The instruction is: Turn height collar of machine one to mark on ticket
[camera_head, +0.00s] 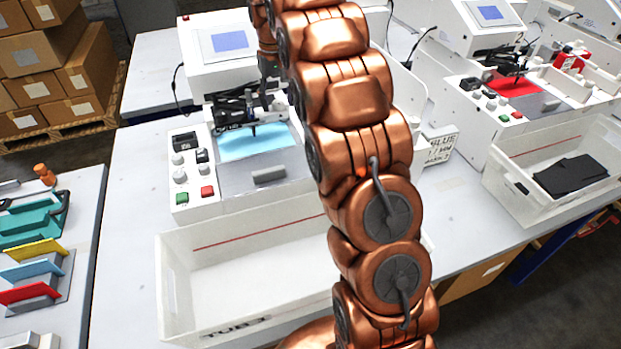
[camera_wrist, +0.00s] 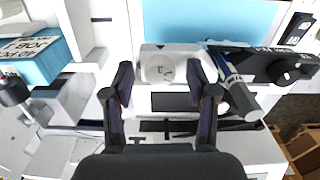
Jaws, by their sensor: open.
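Machine one, the white pen plotter (camera_head: 196,70) on the left, holds a blue sheet (camera_head: 250,143) under its black pen carriage (camera_head: 235,108). In the wrist view, a round white collar (camera_wrist: 160,68) with a small dark figure, perhaps a 3, faces up on a white block. My gripper (camera_wrist: 160,75) is open. Its two dark fingers stand on either side of the collar, with gaps visible; whether they are at its height I cannot tell. A white card (camera_head: 440,148) reading "BLUE" and "MM" stands right of my arm, its number too small to read.
A white bin (camera_head: 245,262) with a red line stands before the machine. A dark pen holder (camera_wrist: 236,90) lies close right of the gripper. A blue box (camera_wrist: 38,58) with a printed label is at left in the wrist view. A second plotter (camera_head: 480,35) stands at right.

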